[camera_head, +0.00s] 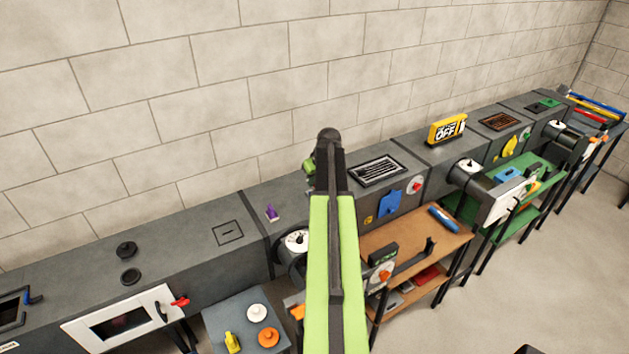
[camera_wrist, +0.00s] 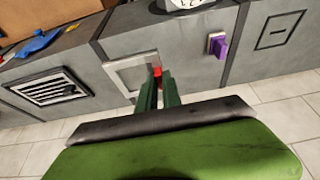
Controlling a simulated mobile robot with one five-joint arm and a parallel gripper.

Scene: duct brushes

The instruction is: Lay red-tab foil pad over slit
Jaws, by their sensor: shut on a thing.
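My gripper (camera_wrist: 160,86) is shut on the red tab (camera_wrist: 157,73) of the foil pad (camera_wrist: 128,76). The pad is a pale silver-grey square in the wrist view, left of the fingers and over the grey duct. I cannot tell its height above the duct. In the head view my arm hides the pad and most of the gripper. The slit (camera_head: 228,232) is a short dark line inside a thin square outline on the duct top, left of my arm. It also shows at the upper right of the wrist view (camera_wrist: 278,30), apart from the pad and uncovered.
A purple clip (camera_head: 271,212) stands on the duct between the slit and my arm; it also shows in the wrist view (camera_wrist: 217,45). A louvred vent (camera_head: 377,170) lies right of my arm. A round white gauge (camera_head: 296,240) sits at the duct's front. The duct around the slit is clear.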

